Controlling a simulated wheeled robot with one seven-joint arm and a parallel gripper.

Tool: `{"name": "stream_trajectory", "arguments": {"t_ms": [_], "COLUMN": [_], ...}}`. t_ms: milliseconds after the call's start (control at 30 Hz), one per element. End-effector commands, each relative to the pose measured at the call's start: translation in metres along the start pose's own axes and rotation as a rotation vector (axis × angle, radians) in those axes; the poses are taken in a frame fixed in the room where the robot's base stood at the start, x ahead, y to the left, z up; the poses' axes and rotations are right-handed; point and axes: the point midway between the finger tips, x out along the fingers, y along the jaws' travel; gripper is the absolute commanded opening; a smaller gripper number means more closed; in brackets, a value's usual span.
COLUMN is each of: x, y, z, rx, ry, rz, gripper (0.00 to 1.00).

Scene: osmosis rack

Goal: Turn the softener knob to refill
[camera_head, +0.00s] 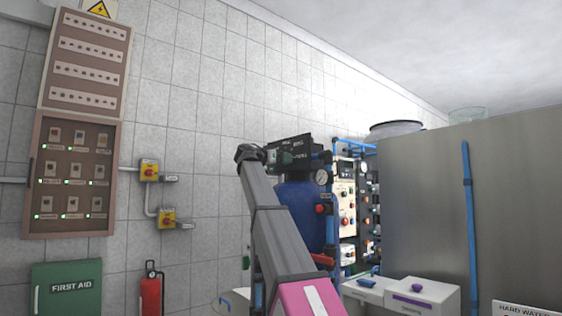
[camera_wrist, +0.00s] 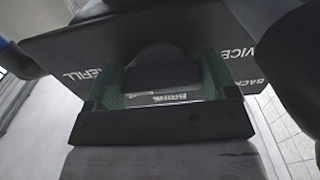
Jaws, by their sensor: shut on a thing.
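The softener knob (camera_wrist: 166,70) is a dark rounded grip on a black control panel (camera_wrist: 110,42), seen close in the wrist view. My gripper (camera_wrist: 160,84) has its two green fingers on either side of the knob, shut on it. White labels read REFILL at the left, BRINE between the fingers, and SERVICE and BACKWASH at the right. Which label the knob points at cannot be told. In the head view the black softener head (camera_head: 305,146) sits on a blue tank (camera_head: 305,205). My arm reaches up to it and hides part of the tank.
Right of the softener stand a panel with gauges and buttons (camera_head: 345,195) and a large grey metal tank (camera_head: 470,220) with a blue pipe. White boxes (camera_head: 425,298) stand low in front. An electrical cabinet (camera_head: 72,180), a fire extinguisher (camera_head: 151,295) and a green first aid box (camera_head: 66,290) are at the left.

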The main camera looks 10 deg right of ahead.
Motion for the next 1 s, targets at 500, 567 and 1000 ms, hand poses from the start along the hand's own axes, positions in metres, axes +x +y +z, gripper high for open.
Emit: {"name": "stream_trajectory", "arguments": {"t_ms": [500,567,1000], "x": [0.000,0.000,-0.022], "y": [0.000,0.000,0.001], "z": [0.001,0.001,0.001], "rx": [0.018,0.017,0.016], "ry": [-0.001,-0.001,-0.001], "rz": [0.000,0.000,-0.001], "gripper": [0.85,1.00,1.00]}}
